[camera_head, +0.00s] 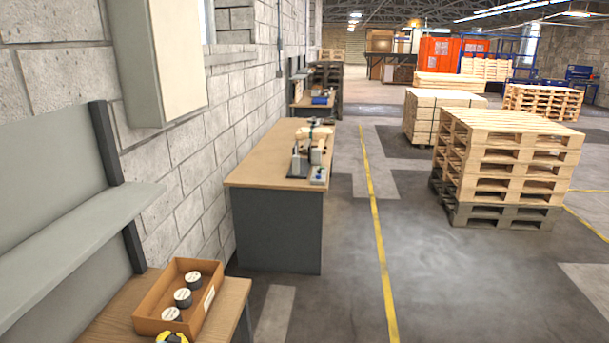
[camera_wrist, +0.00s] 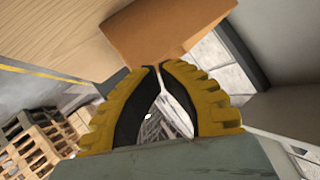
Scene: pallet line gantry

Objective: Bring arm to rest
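My gripper (camera_wrist: 160,67) has yellow ribbed fingers with black inner faces. In the wrist view its fingertips come together and the fingers bow apart lower down. In the head view a small yellow part of my gripper (camera_head: 172,338) shows at the bottom edge, just in front of the open orange-brown box (camera_head: 146,318). The box also shows past the fingertips in the wrist view (camera_wrist: 165,30). Most of my arm is out of view.
The box sits on a wooden bench (camera_head: 108,318) and holds three dark round cans (camera_head: 183,298) with pale tops. A grey shelf (camera_head: 75,235) hangs over the bench at left. A second bench (camera_head: 275,230) stands farther back. Pallet stacks (camera_head: 510,165) stand at right beyond clear floor.

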